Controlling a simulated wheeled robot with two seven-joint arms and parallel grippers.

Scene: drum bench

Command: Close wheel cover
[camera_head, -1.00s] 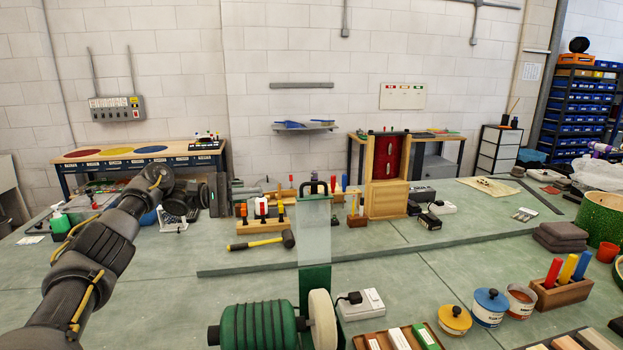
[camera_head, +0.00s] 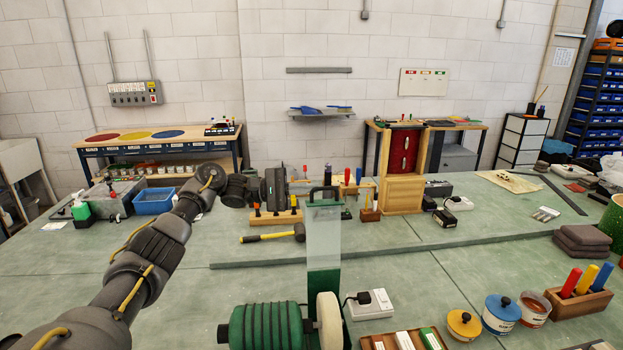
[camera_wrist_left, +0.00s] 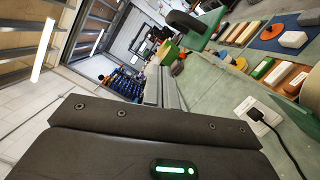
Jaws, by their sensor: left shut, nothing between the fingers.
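The green bench grinder (camera_head: 266,327) stands at the front middle of the bench in the head view, with a pale wheel (camera_head: 329,322) on its right side. The wheel cover (camera_head: 323,238) is a clear panel in a green frame with a black handle on top; it stands upright above and behind the wheel, raised. My left gripper (camera_head: 290,188) is left of the cover's handle, at about the same height in the picture, apart from it. The fingers look shut and empty in the left wrist view (camera_wrist_left: 163,88). My right gripper is out of view.
A hammer (camera_head: 273,236) lies behind the grinder. A white socket box (camera_head: 370,305) with a black plug sits right of the wheel. Pots (camera_head: 502,313) and a wooden holder (camera_head: 580,299) stand at the right.

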